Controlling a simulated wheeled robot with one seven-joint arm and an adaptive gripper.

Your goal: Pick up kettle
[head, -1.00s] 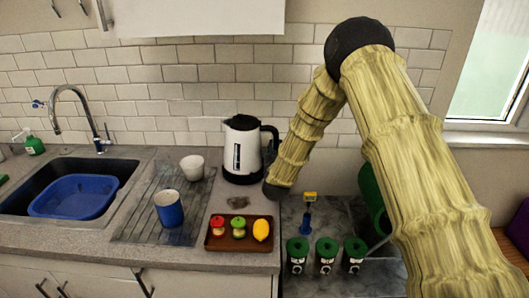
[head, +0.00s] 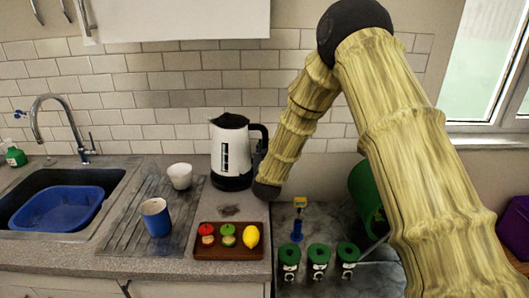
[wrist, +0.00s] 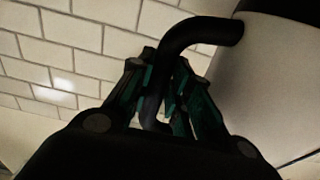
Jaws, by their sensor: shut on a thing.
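The kettle (head: 231,150) is white with a black lid, a black base and a black handle on its right side. It stands upright on the counter against the tiled wall in the head view. In the wrist view its white body (wrist: 275,85) fills the right side, and its black handle (wrist: 200,32) curves down between the fingers. My gripper (wrist: 164,88) is shut on the handle. In the head view my arm reaches the handle from the right, and its own links hide the fingers.
A tray (head: 212,254) with toy fruit lies in front of the kettle. A blue mug (head: 156,217) and a white cup (head: 180,176) stand to the left, beside the sink with its blue basin (head: 57,210). Several green-lidded jars (head: 318,262) stand front right. A wall cupboard (head: 180,20) hangs above.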

